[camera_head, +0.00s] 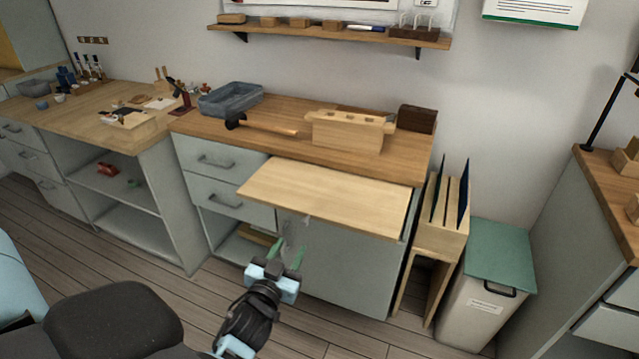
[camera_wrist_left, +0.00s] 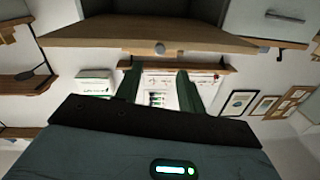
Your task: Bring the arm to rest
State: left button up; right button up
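My left gripper (camera_head: 287,252) is in front of the middle workbench, low before the cabinet and below the pull-out board (camera_head: 325,195). Its two green fingers are apart, with nothing between them. In the left wrist view the open fingers (camera_wrist_left: 160,80) also show with a clear gap, and only the wall with its hangings is seen between them. The gripper appears apart from the board. My right gripper is not in view.
The bench top (camera_head: 275,110) holds a grey bin (camera_head: 230,100), a hammer (camera_head: 258,126) and a wooden block (camera_head: 347,132). A lidded bin (camera_head: 487,285) and a wooden rack (camera_head: 440,240) stand at right. Open floor (camera_head: 190,290) lies left of the gripper.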

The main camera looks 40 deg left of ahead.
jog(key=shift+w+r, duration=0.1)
